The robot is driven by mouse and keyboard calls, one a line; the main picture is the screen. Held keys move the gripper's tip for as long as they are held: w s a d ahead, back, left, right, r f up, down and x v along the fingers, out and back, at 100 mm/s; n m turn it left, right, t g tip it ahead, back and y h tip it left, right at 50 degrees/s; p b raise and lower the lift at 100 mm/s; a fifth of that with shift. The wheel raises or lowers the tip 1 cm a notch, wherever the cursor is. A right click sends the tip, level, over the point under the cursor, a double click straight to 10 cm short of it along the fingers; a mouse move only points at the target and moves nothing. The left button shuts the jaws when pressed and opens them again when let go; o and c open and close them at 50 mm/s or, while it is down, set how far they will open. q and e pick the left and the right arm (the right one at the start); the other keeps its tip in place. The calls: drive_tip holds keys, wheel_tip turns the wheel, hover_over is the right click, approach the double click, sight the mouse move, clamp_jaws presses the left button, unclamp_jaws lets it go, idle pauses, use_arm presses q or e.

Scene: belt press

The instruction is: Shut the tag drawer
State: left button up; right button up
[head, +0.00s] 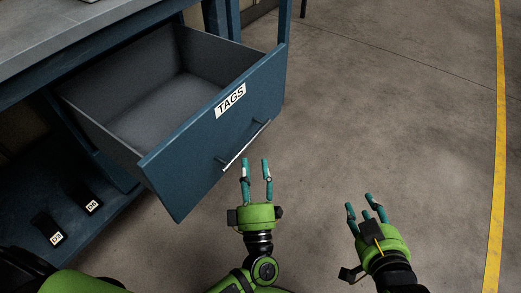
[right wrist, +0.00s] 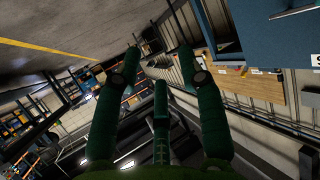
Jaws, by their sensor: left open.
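The tag drawer (head: 213,128) is blue with a white TAGS label (head: 231,99) and is pulled well out from the workbench, its grey inside empty. A thin bar handle (head: 246,145) runs along its front. My left gripper (head: 257,162) is open and empty, its fingertips just in front of the drawer front, below the handle in the picture; I cannot tell whether they touch it. My right gripper (head: 361,202) is apart from the drawer, to the right over the floor. Its fingers are spread with nothing between them, also in the right wrist view (right wrist: 159,55).
The workbench (head: 74,41) has a grey top at the upper left. A blue bench leg (head: 284,22) stands behind the drawer. The concrete floor (head: 400,110) to the right is clear, with a yellow line (head: 497,150).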

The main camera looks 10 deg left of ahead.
sight(250, 144)
use_arm(q)
drive_tip(key=x, duration=0.7)
drive_tip(key=shift+a, duration=0.1)
use_arm(e)
drive_tip(key=shift+w+a+r+t, duration=0.2)
drive_tip(key=shift+r+t, duration=0.1)
drive_tip(key=shift+r, duration=0.25)
drive_tip(key=shift+w+a+r+t, duration=0.2)
drive_tip(key=shift+r+t, duration=0.1)
drive_tip(key=shift+r, duration=0.2)
use_arm(q)
clamp_jaws()
